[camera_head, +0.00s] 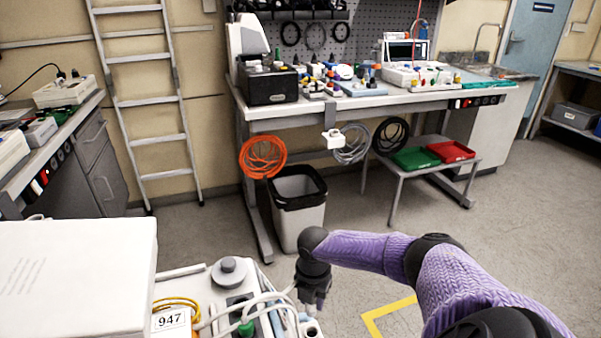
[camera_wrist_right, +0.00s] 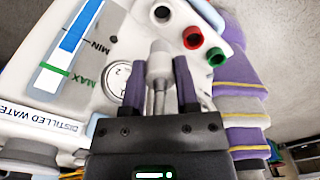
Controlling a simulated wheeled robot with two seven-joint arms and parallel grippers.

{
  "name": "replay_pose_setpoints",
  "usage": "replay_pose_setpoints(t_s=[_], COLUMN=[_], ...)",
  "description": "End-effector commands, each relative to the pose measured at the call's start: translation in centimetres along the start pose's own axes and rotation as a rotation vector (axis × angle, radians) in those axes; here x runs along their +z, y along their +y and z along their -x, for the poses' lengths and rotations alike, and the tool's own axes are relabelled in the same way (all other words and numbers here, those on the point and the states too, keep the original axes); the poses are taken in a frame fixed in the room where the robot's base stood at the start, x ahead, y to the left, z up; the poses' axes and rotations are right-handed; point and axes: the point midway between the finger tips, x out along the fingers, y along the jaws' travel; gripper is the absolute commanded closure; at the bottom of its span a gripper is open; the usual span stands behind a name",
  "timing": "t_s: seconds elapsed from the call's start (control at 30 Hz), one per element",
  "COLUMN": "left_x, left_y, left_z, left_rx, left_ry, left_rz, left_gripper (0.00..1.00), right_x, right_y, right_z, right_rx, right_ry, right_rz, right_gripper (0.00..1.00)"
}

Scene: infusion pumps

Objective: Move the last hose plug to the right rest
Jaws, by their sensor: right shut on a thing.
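My right gripper (camera_head: 313,298) reaches down over the right side of the white pump unit (camera_head: 198,285) at the bottom of the head view. In the right wrist view its two fingers (camera_wrist_right: 158,72) are shut on a pale grey hose plug (camera_wrist_right: 158,60), with thin hose running back between them. Beside the plug are a round mark with a 2 (camera_wrist_right: 121,77) and white (camera_wrist_right: 162,13), red (camera_wrist_right: 192,37) and green (camera_wrist_right: 216,57) round ports. White hoses (camera_head: 263,301) and a green fitting (camera_head: 246,329) show in the head view. I cannot make out the right rest. My left gripper is not in view.
A level gauge marked MIN and MAX (camera_wrist_right: 72,45) is at the wrist view's left. A grey knob (camera_head: 229,269) and a yellow hose coil (camera_head: 176,304) are on the unit. A waste bin (camera_head: 298,215) and workbench (camera_head: 370,103) stand behind. Floor to the right is clear.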

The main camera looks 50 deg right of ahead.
Motion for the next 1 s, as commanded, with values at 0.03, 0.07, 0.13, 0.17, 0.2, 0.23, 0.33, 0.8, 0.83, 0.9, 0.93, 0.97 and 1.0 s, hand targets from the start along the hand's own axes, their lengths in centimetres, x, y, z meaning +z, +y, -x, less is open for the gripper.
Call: replay_pose_setpoints(t_s=[0.03, 0.07, 0.13, 0.17, 0.2, 0.23, 0.33, 0.8, 0.83, 0.9, 0.93, 0.97, 1.0], left_x=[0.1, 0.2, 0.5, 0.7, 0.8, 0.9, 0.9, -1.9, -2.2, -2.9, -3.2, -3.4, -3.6], left_y=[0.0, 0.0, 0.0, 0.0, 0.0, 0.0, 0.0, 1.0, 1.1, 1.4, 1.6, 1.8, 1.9], left_z=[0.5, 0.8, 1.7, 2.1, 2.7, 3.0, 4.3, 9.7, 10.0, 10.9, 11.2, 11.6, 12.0], left_rx=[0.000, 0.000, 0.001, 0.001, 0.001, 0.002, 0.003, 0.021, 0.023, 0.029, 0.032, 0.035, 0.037], left_ry=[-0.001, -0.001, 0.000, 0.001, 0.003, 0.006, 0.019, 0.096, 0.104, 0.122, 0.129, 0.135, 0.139], left_rz=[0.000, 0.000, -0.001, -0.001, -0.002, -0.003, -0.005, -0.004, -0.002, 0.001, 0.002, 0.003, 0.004], left_gripper=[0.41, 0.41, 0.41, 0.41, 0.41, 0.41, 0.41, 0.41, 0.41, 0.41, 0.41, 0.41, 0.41], right_x=[0.0, 0.0, 0.0, 0.0, 0.0, 0.0, 0.0, 0.0, 0.0, 0.0, 0.0, 0.0, 0.0], right_y=[0.0, 0.0, 0.0, 0.1, 0.1, 0.0, 0.1, 0.0, 0.0, 0.1, 0.1, 0.1, 0.1], right_z=[0.6, 1.0, 2.2, 2.8, 3.5, 4.0, 5.8, 13.6, 14.1, 15.3, 15.8, 16.3, 16.9], right_rx=[0.002, 0.002, 0.004, 0.004, 0.004, 0.004, 0.004, 0.003, 0.003, 0.004, 0.004, 0.005, 0.004], right_ry=[-0.001, -0.001, -0.001, -0.001, 0.000, 0.000, -0.001, -0.001, -0.001, -0.001, -0.001, -0.001, -0.001], right_rz=[0.001, 0.002, 0.002, 0.002, 0.001, 0.001, 0.001, 0.001, 0.001, 0.001, 0.000, 0.000, 0.000], right_gripper=[1.00, 1.00, 1.00, 1.00, 1.00, 1.00, 1.00, 1.00, 1.00, 1.00, 1.00, 1.00, 1.00])
